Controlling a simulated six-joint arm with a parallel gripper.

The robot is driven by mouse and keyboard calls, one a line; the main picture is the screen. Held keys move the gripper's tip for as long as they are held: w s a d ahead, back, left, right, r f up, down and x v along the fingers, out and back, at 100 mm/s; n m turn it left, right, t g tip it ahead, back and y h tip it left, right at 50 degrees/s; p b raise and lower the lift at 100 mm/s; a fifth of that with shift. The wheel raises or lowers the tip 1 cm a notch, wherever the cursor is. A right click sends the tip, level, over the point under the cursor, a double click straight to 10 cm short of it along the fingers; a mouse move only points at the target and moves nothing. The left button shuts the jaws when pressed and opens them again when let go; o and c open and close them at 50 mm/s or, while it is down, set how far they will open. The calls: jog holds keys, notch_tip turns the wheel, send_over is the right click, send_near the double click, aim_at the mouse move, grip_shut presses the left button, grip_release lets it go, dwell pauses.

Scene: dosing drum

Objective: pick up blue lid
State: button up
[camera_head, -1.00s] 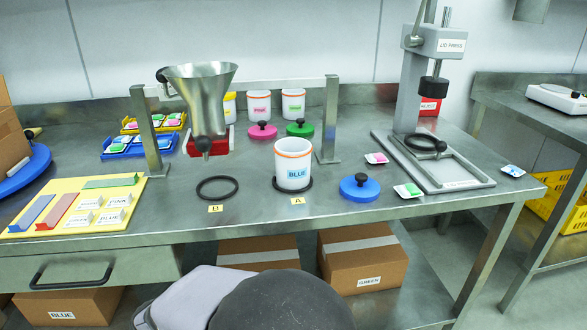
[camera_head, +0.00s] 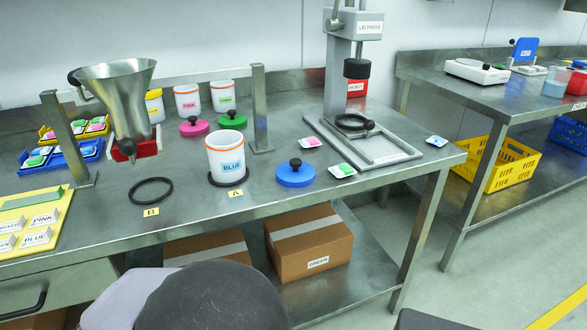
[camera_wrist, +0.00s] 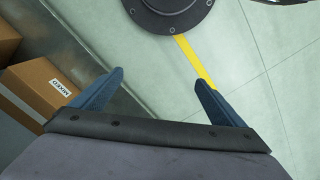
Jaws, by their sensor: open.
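The blue lid (camera_head: 295,174) is a round disc with a black knob, lying flat on the steel bench. It is to the right of the white tub labelled BLUE (camera_head: 226,158), which stands open on a black ring at mark A. My gripper (camera_wrist: 158,85) shows in the wrist view with its two blue fingers spread apart and nothing between them. It points at the floor, away from the bench top. The lid is not in the wrist view. In the head view my arm shows at the bottom, but the fingers do not.
The lid press (camera_head: 350,130) stands behind and right of the lid. Small sachets (camera_head: 342,170) lie near it. A pink lid (camera_head: 194,127) and a green lid (camera_head: 232,120) lie behind the tub. A steel funnel (camera_head: 118,95) hangs at left. Boxes (camera_head: 310,240) sit below the bench.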

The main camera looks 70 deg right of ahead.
jog(key=s+d+r+m+y+p, duration=0.1)
jog(key=s+d+r+m+p, duration=0.35)
jog(key=d+r+p, duration=0.4)
jog(key=s+d+r+m+y+p, duration=0.1)
jog(key=s+d+r+m+p, duration=0.35)
jog(key=r+p, duration=0.75)
jog(key=s+d+r+m+y+p, duration=0.15)
jog(key=d+r+m+p, duration=0.5)
jog(key=p, duration=0.65)
jog(key=m+t+h+p, duration=0.3)
jog(key=m+h+p, duration=0.25)
jog(key=m, duration=1.65)
send_near(296, 168)
jog(key=shift+w+a+f+h+b, duration=0.25)
jog(key=shift+w+a+f, duration=0.1)
jog(key=shift+a+f, duration=0.25)
jog(key=shift+w+a+f+h+b, duration=0.2)
jog(key=shift+w+a+f, duration=0.2)
jog(key=shift+a+f, duration=0.25)
jog(key=m, duration=0.2)
jog(key=d+m, duration=0.1)
jog(key=m, duration=0.1)
jog(key=shift+d+r+m+h, duration=0.1)
jog(key=shift+r+m+h, duration=0.15)
jog(key=shift+h, duration=0.1)
jog(key=m, duration=0.3)
jog(key=shift+d+r+g, duration=0.1)
jog(key=shift+d+g, duration=0.2)
jog(key=shift+m, duration=1.1)
